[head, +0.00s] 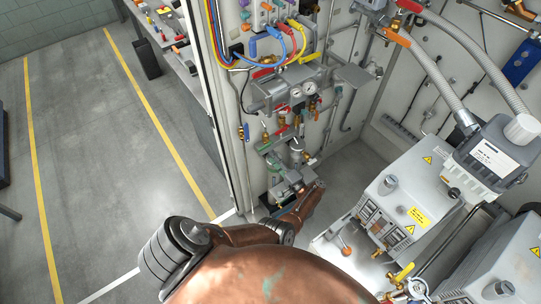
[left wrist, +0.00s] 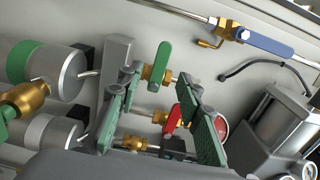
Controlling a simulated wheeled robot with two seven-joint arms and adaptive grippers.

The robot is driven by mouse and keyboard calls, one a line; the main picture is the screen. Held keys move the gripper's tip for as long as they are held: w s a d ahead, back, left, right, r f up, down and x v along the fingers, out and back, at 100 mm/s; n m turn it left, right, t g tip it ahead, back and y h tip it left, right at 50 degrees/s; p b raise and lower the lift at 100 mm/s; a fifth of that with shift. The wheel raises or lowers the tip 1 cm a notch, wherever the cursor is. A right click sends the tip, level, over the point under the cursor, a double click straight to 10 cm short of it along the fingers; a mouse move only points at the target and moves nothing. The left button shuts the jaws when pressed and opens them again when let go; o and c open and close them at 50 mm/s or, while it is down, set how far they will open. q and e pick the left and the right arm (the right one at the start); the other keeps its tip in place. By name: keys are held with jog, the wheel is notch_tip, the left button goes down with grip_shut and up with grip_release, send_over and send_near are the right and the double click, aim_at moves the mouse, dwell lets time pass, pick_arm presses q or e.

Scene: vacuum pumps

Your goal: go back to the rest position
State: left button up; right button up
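In the left wrist view my left gripper (left wrist: 158,84) shows two green-padded fingers spread apart. A brass valve with a green handle (left wrist: 163,62) and one with a red handle (left wrist: 173,120) show in the gap, beyond or between the fingers. I cannot tell whether a finger touches them. No object is clearly clamped. My right gripper is in neither view.
A pump unit (head: 395,200) stands at the right. A blue-handled valve (left wrist: 268,44) is on a pipe at the upper right of the wrist view. The floor (head: 95,130) at left is clear.

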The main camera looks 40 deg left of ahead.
pick_arm(q)
jog(key=shift+s+d, duration=0.1)
jog(key=shift+d, duration=0.15)
dwell(0.3)
notch_tip(320, 180, down, 14)
jog(key=s+d+f+m+t+h+b, duration=0.1)
jog(key=s+d+m+t+h, duration=0.15)
jog(key=t+h, duration=0.55)
jog(key=s+d+f+g+h, duration=0.1)
jog(key=s+d+f+h, duration=0.2)
jog(key=s+f, duration=0.45)
jog(key=s+d+f+g+h, duration=0.1)
jog(key=s+d+f+h, duration=0.25)
jog(key=s+f, duration=0.4)
jog(key=s+f+n+g+h, duration=0.1)
jog(key=s+f+g, duration=0.2)
jog(key=s, duration=0.9)
jog(key=s+d+f+n+g+b, duration=0.1)
jog(key=s+f+g, duration=0.2)
jog(key=s+f, duration=0.4)
jog(key=s+d+f+n+g+h, duration=0.1)
jog(key=s+f+g, duration=0.3)
jog(key=s, duration=1.5)
jog(key=shift+s+d+f+n+h+b, duration=0.2)
jog(key=shift+f+n+h+b, duration=0.15)
jog(key=shift+f+n, duration=0.3)
